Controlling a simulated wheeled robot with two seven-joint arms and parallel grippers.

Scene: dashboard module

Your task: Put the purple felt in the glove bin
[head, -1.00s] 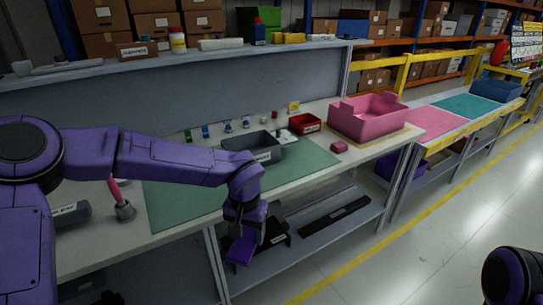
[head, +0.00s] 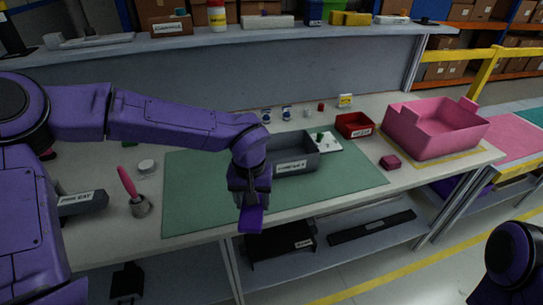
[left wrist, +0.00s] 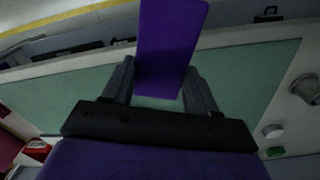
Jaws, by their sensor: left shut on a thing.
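The purple felt (head: 250,218) is a flat, stiff-looking piece. My left gripper (head: 250,200) is shut on it, and the felt juts out past the fingertips near the table's front edge. In the left wrist view the felt (left wrist: 170,40) stands between the two fingers (left wrist: 158,88), with the green mat behind it. A grey bin (head: 310,160) with a white label sits on the mat just behind and right of the gripper. A black bin (head: 275,245) with a label is on the lower shelf. I cannot read which is the glove bin. My right gripper is out of view.
The green mat (head: 345,182) has free room right of the gripper. A holder (head: 140,206) with a pink-handled tool is at the left.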

